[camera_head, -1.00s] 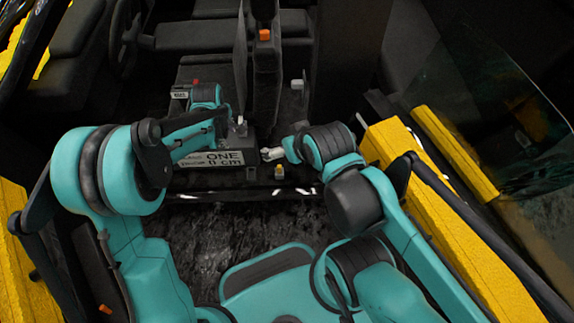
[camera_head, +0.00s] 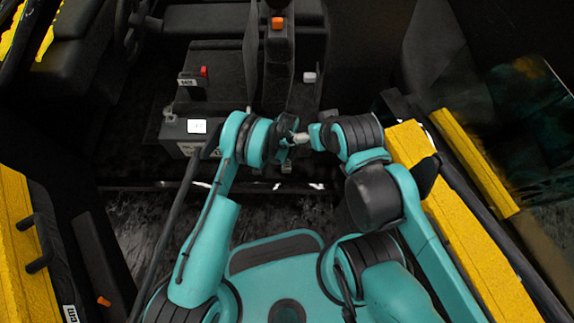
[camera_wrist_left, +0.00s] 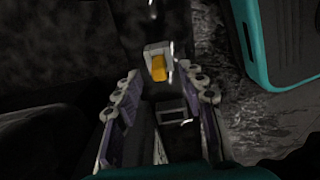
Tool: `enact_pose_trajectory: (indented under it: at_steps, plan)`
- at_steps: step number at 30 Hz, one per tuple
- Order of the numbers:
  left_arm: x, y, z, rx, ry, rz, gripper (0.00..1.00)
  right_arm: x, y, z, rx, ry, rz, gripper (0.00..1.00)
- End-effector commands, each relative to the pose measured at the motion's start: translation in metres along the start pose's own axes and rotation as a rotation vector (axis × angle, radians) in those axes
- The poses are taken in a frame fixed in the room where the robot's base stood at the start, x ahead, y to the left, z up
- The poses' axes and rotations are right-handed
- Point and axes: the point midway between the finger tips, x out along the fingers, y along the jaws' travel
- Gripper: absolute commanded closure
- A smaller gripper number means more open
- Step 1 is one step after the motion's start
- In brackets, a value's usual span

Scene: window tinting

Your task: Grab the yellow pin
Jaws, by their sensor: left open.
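The yellow pin (camera_wrist_left: 158,68) shows in the left wrist view, set in a small pale housing (camera_wrist_left: 157,47). My left gripper (camera_wrist_left: 157,88) is open, its two fingers on either side below the pin in that view, with the pin just beyond the fingertips. It does not appear to touch the pin. In the head view my left wrist is at the centre, and its fingers (camera_head: 287,143) are mostly hidden. The pin cannot be made out in the head view. My right gripper (camera_head: 301,138) is close beside the left one; its jaws are too small to read.
A dark box with a white label (camera_head: 196,126) stands left of my left wrist. A red button (camera_head: 204,72), an orange piece (camera_head: 278,23) and a white piece (camera_head: 309,77) lie further back. Yellow sills (camera_head: 455,225) flank the dark cabin floor.

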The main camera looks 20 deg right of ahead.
Motion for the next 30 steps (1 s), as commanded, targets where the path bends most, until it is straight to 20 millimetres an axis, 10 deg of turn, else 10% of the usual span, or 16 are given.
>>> enact_pose_trajectory:
  at_steps: [15,21,30]
  plan:
    - [0.045,0.003,-0.005,0.001,0.0,0.001,0.59,0.02,0.0,0.014,0.0,0.0,0.0,0.0]
    - [0.045,0.003,-0.005,0.001,0.0,0.001,1.0,0.02,0.0,0.014,0.0,0.0,0.0,0.0]
    - [0.044,0.003,-0.005,0.001,0.0,0.001,1.0,0.02,0.0,0.014,0.0,0.0,0.0,0.0]
